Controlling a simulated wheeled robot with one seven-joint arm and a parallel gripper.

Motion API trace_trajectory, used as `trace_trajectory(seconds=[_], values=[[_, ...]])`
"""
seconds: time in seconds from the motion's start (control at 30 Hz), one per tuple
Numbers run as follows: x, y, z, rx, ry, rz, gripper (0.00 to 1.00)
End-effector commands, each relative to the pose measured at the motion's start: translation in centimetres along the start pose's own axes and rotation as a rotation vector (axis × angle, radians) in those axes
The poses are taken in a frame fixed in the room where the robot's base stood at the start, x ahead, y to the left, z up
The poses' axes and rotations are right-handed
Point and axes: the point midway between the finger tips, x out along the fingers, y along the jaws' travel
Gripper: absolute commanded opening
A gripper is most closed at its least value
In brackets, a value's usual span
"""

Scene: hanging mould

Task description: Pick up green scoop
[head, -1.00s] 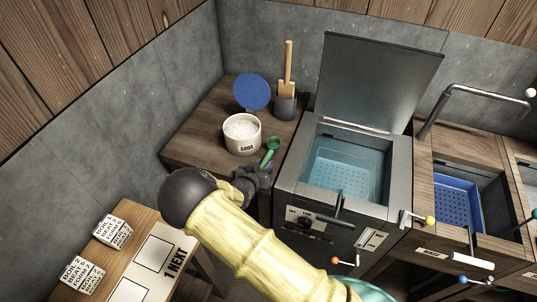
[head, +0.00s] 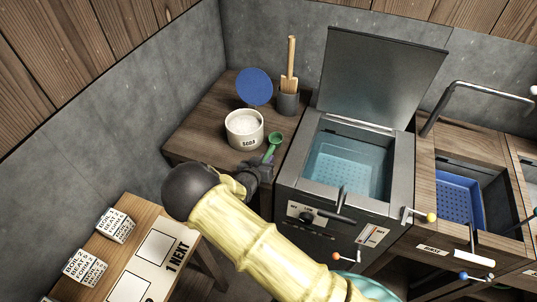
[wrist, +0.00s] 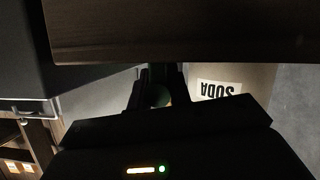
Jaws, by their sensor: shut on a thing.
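The green scoop (head: 273,144) stands out from the tip of my gripper (head: 264,166) in the head view, with its round bowl up and its handle running down to the fingers. It is at the front right of the wooden counter, between the soda tub and the grey tank. My gripper is shut on the scoop's handle. In the wrist view a dim green part of the scoop (wrist: 160,94) shows between the dark fingers (wrist: 157,88). Whether the scoop is clear of the counter I cannot tell.
The white soda tub (head: 244,130) stands just left of the scoop on the counter (head: 196,132). Behind are a blue disc (head: 254,87) and a grey holder (head: 288,103) with a wooden paddle. The open tank (head: 334,225) rises close on the right.

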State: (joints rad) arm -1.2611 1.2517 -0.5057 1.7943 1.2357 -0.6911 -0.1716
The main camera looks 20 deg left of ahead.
Motion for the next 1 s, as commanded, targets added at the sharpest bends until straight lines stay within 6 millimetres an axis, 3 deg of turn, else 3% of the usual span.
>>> trace_trajectory(seconds=[0.27,0.7,1.0], values=[[-0.6,0.3,-1.6,0.003,0.001,0.000,0.01],[-3.4,1.7,-8.1,0.004,0.001,-0.001,0.01],[-3.8,2.0,-9.1,0.000,0.000,0.000,0.01]])
